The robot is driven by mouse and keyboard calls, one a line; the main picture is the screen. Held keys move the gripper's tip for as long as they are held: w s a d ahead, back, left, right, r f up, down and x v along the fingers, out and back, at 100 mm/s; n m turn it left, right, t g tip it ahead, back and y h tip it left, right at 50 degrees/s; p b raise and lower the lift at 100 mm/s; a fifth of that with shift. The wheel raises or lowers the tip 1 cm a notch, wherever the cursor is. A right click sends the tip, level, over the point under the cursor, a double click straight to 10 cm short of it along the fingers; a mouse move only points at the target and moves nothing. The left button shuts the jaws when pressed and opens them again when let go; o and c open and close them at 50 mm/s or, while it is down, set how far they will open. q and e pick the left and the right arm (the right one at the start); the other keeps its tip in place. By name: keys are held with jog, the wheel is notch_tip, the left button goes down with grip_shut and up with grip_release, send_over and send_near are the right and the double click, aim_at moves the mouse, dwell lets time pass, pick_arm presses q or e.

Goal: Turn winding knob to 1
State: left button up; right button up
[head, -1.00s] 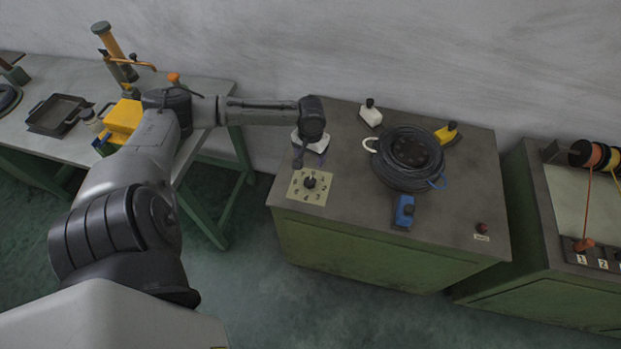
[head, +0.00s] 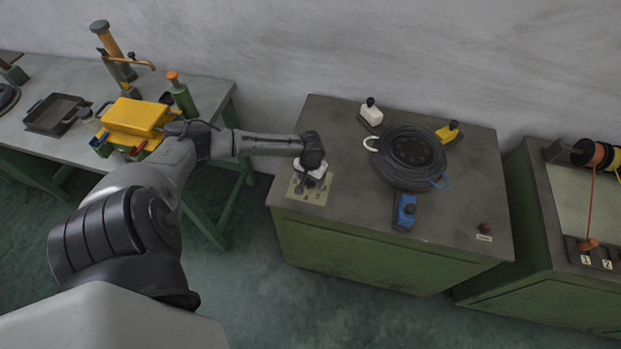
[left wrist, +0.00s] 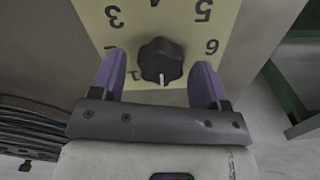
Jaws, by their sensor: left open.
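The winding knob (left wrist: 160,62) is a black round knob on a cream number plate (left wrist: 95,22). In the left wrist view its white mark points down the picture, to the right of the numeral 1; other numerals up to 6 ring it, with the 2 partly hidden. My left gripper (left wrist: 157,70) is open, its purple fingers on either side of the knob with gaps to it. In the head view the left gripper (head: 308,180) hangs over the plate (head: 317,196) and hides the knob. My right gripper is not in view.
The plate is on the left of a green cabinet top (head: 345,207). A black cable coil (head: 408,157) stands to its right, with white (head: 370,114), yellow (head: 448,132) and blue (head: 404,212) blocks around it. A red button (head: 485,228) is at the front right.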

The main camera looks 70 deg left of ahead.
pick_arm(q)
jog(key=shift+f, duration=0.1)
jog(key=c, duration=0.9)
jog(key=shift+r+m+p, duration=0.2)
jog(key=shift+m+p, duration=0.8)
jog(key=shift+p, duration=0.15)
jog(key=shift+c, duration=0.2)
jog(key=shift+m+p, duration=0.6)
jog(key=shift+m, duration=0.3)
jog(key=m+p, duration=0.1)
jog(key=m, duration=0.1)
jog(key=shift+d+f+m, duration=0.1)
jog(key=shift+m, duration=0.3)
jog(key=shift+f+m+p, duration=0.1)
jog(key=shift+m+p, duration=0.4)
jog(key=shift+m, duration=0.7)
